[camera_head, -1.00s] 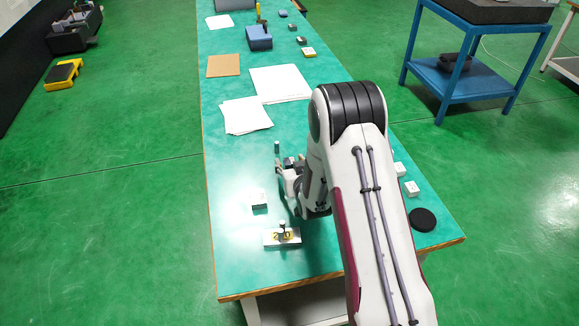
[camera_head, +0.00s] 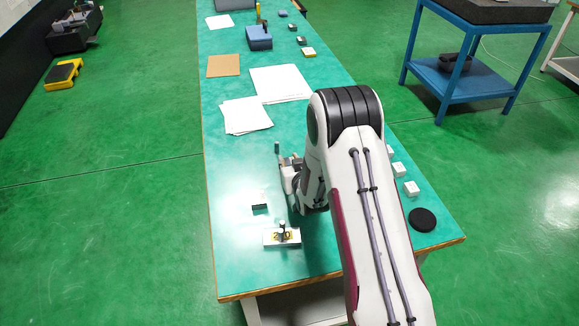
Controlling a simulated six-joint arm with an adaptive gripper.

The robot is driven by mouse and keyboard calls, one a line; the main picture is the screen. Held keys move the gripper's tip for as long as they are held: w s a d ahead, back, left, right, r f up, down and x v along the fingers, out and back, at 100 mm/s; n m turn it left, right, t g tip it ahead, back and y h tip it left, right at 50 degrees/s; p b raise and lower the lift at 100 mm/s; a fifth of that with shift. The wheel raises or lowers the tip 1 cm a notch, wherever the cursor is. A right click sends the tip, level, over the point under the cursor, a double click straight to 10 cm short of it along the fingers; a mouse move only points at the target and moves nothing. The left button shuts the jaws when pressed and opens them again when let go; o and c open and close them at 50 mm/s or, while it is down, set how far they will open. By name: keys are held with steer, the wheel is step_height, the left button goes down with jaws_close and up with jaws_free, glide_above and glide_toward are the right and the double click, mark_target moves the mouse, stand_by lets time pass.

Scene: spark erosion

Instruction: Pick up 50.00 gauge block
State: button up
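A small block (camera_head: 260,208) with a dark front lies on the left front part of the green bench; no marking on it can be read. A flat silver block (camera_head: 270,239) with a yellow marking and a small dark knob lies nearer the front edge; its marking is too small to read. I cannot tell which thing is the 50.00 gauge block. My gripper (camera_head: 283,160) is above the bench, beyond and to the right of the dark-fronted block, apart from it in the picture. A slim dark upright piece shows at its tip. My arm hides part of the gripper, and its opening is unclear.
White sheets (camera_head: 247,115), a brown board (camera_head: 223,66) and a blue box (camera_head: 259,39) lie farther back. White blocks (camera_head: 411,188) and a black disc (camera_head: 422,220) are right of my arm. The bench's left front is mostly clear.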

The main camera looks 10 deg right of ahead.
mark_target(289, 160)
steer(key=shift+w+r, duration=0.1)
steer(key=shift+r, duration=0.15)
jaws_close()
steer(key=shift+r, duration=4.85)
steer(key=shift+d, duration=0.1)
